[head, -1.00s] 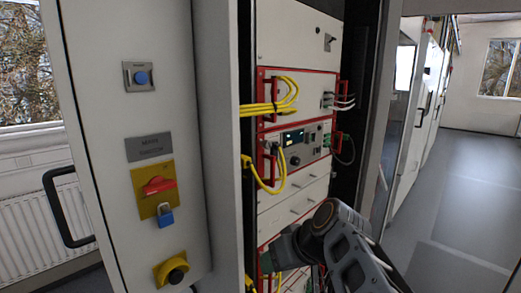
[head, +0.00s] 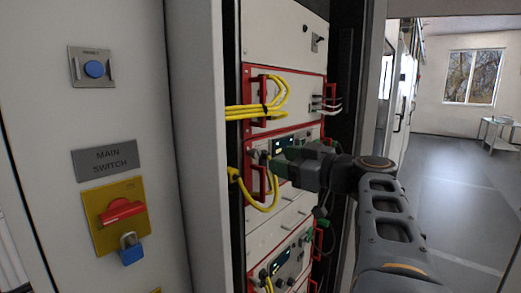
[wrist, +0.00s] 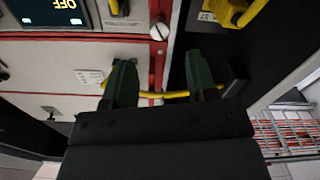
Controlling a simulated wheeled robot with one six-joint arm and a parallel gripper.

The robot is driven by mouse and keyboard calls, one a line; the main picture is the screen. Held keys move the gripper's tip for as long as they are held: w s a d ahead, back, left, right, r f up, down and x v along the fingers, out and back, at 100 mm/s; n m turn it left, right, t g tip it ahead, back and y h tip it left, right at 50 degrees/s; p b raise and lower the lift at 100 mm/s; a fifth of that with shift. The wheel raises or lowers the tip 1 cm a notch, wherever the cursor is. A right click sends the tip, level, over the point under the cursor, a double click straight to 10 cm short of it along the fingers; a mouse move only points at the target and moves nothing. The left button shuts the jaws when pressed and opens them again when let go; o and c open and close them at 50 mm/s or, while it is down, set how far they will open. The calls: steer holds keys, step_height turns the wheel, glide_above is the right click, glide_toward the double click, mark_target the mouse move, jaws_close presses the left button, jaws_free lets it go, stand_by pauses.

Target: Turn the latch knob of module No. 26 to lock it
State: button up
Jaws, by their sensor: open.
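The module's display (wrist: 48,12) reads OFF upside down at top left. I cannot read a number 26 on any module. In the head view my gripper hides part of the module's front.
Yellow cables (head: 262,200) loop down at the module's left, and one passes behind the fingers in the wrist view (wrist: 175,95). A second module with a display (head: 280,261) sits lower. A cabinet panel with a red main switch (head: 122,211) stands left. Open floor (head: 465,215) lies right.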

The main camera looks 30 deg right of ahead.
mark_target(258, 155)
steer(key=p+x, duration=0.2)
steer(key=x, duration=0.5)
steer(key=shift+w, duration=0.1)
steer(key=shift+f, duration=0.1)
steer(key=c, duration=0.9)
